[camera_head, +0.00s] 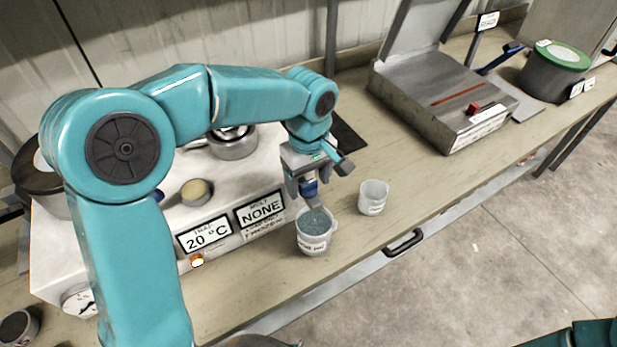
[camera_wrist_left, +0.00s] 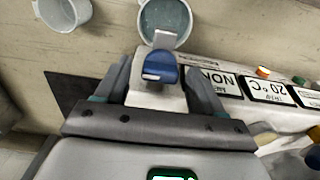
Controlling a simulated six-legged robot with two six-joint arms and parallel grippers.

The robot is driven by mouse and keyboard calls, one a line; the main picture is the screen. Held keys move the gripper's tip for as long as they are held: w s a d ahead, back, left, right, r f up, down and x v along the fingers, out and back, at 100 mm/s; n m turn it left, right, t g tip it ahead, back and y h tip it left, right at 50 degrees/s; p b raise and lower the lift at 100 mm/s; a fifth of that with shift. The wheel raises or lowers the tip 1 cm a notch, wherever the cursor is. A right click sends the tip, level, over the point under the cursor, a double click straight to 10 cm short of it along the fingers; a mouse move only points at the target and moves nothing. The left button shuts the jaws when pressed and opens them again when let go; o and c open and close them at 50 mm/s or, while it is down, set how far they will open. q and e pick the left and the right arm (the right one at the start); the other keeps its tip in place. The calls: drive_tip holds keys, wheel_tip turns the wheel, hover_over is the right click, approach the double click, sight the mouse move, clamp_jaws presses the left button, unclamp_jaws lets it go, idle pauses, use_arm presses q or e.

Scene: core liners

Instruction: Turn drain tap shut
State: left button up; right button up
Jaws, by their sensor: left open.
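The drain tap has a blue handle (camera_wrist_left: 160,68) and a pale grey spout reaching over a cup. In the head view the blue handle (camera_head: 310,188) shows at the front of the white machine (camera_head: 215,215). My left gripper (camera_head: 306,192) points down at the tap. In the left wrist view its two fingers stand apart on either side of the blue handle, with visible gaps. A white cup (camera_head: 313,244) holding grey-blue contents stands under the spout. My right gripper is out of view.
An empty white cup (camera_head: 373,197) stands to the right of the filled one on the wooden bench (camera_head: 400,160). A grey metal box (camera_head: 450,105) with an open lid stands farther right, near a green-rimmed bucket (camera_head: 552,75).

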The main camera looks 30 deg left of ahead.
use_arm(q)
drive_tip(key=shift+f, duration=0.15)
drive_tip(key=shift+s, duration=0.1)
drive_tip(key=c, duration=1.1)
drive_tip(key=shift+o, duration=0.2)
